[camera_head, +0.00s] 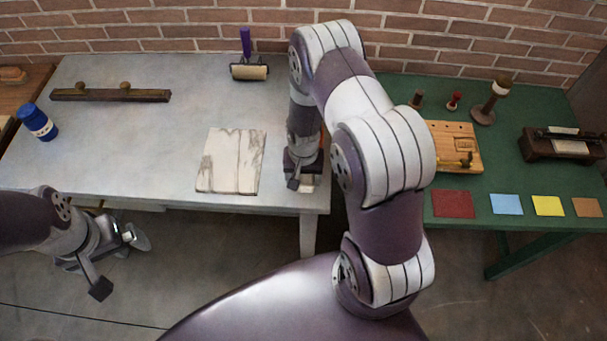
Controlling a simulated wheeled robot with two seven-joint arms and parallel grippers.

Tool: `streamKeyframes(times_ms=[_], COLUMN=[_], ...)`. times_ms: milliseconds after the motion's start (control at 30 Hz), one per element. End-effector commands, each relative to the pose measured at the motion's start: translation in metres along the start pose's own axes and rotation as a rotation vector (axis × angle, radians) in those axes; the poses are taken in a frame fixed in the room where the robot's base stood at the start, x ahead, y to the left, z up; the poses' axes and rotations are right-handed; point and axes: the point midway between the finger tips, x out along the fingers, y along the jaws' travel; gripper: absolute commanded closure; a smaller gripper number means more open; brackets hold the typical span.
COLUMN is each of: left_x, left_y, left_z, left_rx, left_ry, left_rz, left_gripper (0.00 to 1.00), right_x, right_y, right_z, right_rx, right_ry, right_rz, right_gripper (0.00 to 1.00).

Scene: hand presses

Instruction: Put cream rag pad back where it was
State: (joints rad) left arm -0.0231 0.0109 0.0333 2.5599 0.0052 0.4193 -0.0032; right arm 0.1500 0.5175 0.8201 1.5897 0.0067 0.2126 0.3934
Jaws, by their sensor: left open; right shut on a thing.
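My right gripper (297,179) points down over the right end of the pale grey table (150,145). It is shut on a small cream thing (308,180), which appears to be the cream rag pad. My wrist hides most of it, and I cannot tell whether it touches the table. My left gripper (117,262) is open and low at the left, in front of the table's front edge.
A white slab with grey veins (232,160) lies just left of my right gripper. A roller (249,71), a wooden bar (110,95) and a blue jar (39,122) stand further off. A green table (465,205) at right holds a wooden board (453,145), stamps and coloured squares.

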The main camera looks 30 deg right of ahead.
Motion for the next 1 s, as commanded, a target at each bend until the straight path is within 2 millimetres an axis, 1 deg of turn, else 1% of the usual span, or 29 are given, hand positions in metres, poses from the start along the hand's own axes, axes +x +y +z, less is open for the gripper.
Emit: streamKeyframes(times_ms=[200,233,267,300,567,667,700,767,1000], left_x=[0.004,0.004,0.003,0.003,0.003,-0.002,0.002,0.004,0.013], left_y=[0.0,0.0,0.0,0.0,0.0,0.0,0.0,0.0,0.0], left_z=[0.001,0.001,0.0,0.0,0.0,0.0,0.0,0.001,0.002], left_rx=[0.0,0.0,0.0,0.0,0.0,0.0,0.0,0.0,0.0], left_ry=[0.0,0.0,0.0,0.0,0.0,0.0,0.0,0.0,0.0], left_rz=[0.0,0.0,0.0,0.0,0.0,0.0,0.0,0.0,0.0], left_gripper=[0.0,0.0,0.0,0.0,0.0,0.0,0.0,0.0,0.0], right_x=[0.005,0.005,0.004,0.004,0.003,-0.004,-0.006,-0.016,-0.078], right_y=[0.0,0.0,0.0,0.0,0.0,0.0,0.0,0.0,0.0], right_z=[0.0,0.0,0.0,0.0,0.0,0.0,-0.001,-0.001,-0.001], right_rx=[0.0,0.0,0.0,0.0,0.0,0.0,0.0,0.0,0.0], right_ry=[-0.001,-0.001,-0.001,-0.001,-0.001,0.0,0.001,0.002,0.005], right_rz=[0.0,0.0,0.0,0.0,0.0,0.0,0.0,-0.001,-0.002], right_gripper=[0.61,0.29,0.19,0.07,0.07,0.07,0.07,0.07,0.07])
